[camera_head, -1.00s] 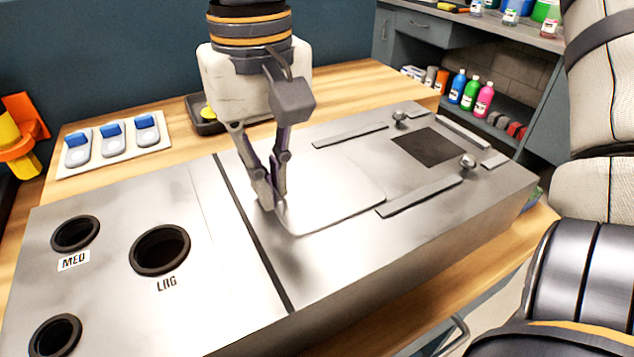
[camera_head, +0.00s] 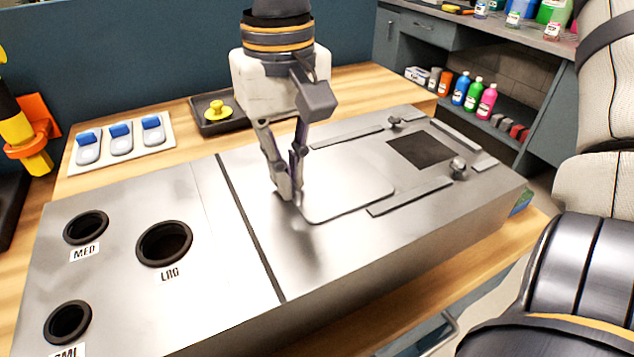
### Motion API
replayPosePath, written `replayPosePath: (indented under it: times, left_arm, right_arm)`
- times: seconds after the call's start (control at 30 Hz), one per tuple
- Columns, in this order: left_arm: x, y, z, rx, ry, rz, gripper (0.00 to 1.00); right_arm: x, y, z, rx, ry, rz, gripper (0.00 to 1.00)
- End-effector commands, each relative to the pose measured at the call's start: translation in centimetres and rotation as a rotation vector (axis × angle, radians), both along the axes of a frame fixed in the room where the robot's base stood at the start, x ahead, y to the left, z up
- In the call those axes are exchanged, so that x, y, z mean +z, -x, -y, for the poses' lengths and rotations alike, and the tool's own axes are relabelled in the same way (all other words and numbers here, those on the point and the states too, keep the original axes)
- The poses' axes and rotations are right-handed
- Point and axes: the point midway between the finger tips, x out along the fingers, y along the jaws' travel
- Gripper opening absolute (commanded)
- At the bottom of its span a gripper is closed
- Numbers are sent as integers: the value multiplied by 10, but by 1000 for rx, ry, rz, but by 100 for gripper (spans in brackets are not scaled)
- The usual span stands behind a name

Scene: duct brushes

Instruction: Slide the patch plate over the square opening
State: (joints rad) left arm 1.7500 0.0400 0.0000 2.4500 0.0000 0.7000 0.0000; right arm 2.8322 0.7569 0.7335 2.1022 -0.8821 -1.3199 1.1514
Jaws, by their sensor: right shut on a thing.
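The patch plate (camera_head: 345,185) is a thin pale metal sheet with rounded corners. It lies flat on the grey metal duct top, with its right end between two guide rails. The dark square opening (camera_head: 421,149) lies further right between the rails and is uncovered, with bare metal between it and the plate. My right gripper (camera_head: 291,195) reaches down from above at the plate's left end, its fingers shut on the plate's edge. The exact grip is small and partly hidden by the fingers. My left gripper is not in view.
The near rail (camera_head: 410,197) and far rail (camera_head: 347,137) flank the plate's path. Knobs (camera_head: 458,166) stand beside the opening. Round ports (camera_head: 164,243) lie left of the seam. A dark tray (camera_head: 219,125) with a yellow knobbed piece sits behind.

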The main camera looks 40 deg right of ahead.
Motion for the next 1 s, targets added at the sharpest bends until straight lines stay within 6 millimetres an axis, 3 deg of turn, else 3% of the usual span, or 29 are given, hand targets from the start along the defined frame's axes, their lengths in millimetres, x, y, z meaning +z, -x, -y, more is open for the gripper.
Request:
replayPosePath:
  times: [0.43, 1.0]
  left_arm:
    - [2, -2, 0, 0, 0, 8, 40]
    - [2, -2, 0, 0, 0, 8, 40]
  right_arm:
    - [0, 1, 5, -1, -1, 0, 0]
    - [0, 8, 32, 0, -1, 0, 0]
